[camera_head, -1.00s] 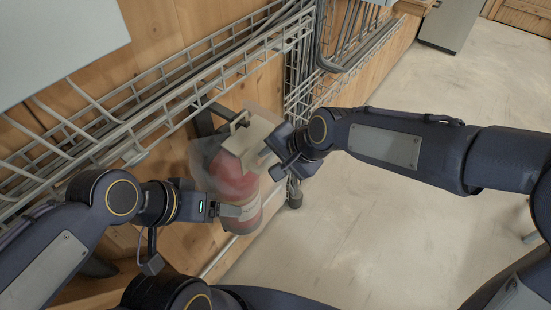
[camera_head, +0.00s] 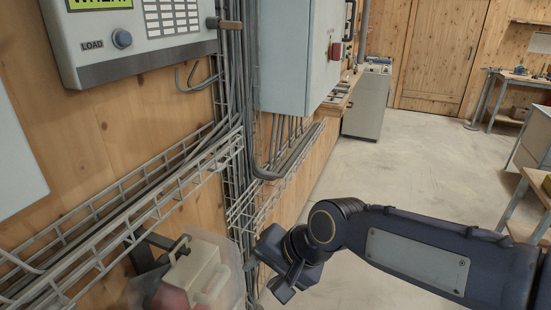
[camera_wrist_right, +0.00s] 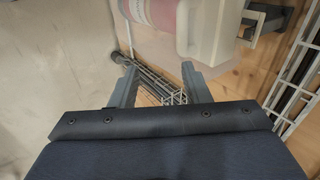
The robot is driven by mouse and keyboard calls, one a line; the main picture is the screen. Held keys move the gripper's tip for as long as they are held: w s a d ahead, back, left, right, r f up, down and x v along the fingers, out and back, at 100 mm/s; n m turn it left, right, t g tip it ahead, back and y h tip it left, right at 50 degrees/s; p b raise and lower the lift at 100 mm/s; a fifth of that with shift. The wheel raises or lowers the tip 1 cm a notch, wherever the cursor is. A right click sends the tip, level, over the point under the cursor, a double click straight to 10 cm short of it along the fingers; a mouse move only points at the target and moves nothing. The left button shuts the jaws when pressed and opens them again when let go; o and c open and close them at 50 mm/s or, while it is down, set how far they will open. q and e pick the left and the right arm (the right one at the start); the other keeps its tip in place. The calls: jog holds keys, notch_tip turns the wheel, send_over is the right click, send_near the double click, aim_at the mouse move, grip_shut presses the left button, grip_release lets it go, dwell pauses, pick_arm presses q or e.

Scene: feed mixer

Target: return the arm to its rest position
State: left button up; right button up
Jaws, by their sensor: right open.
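My right gripper (camera_head: 284,280) is low in the middle of the head view, at the end of the arm coming in from the right. In the right wrist view its two fingers (camera_wrist_right: 156,82) are spread, with nothing held between them. A clear container with red inside and a beige block-like part (camera_head: 208,278) is on the wall side, left of the gripper. In the right wrist view the beige part (camera_wrist_right: 207,28) is beyond the fingers at the top, apart from them. My left gripper is out of view.
Wire cable trays (camera_head: 130,225) run along the wooden wall (camera_head: 140,140) on the left. A control panel (camera_head: 140,35) and a grey cabinet (camera_head: 292,55) hang above. Open floor (camera_head: 400,170) lies to the right. A workbench (camera_head: 540,190) stands at the far right.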

jog(key=s+d+t, duration=0.1)
jog(key=s+d, duration=0.2)
jog(key=d, duration=0.9)
jog(key=s+d+f+n+t+h, duration=0.1)
jog(key=s+d+f, duration=0.1)
jog(key=s+d, duration=0.4)
jog(key=s+d+f+n+h, duration=0.1)
jog(key=s+d+f, duration=0.2)
jog(key=s+d, duration=0.3)
jog(key=shift+d+f+t+h, duration=0.25)
jog(key=shift+f+t+h, duration=0.05)
jog(key=shift+f+t, duration=0.1)
jog(key=shift+r, duration=0.1)
dwell(1.8)
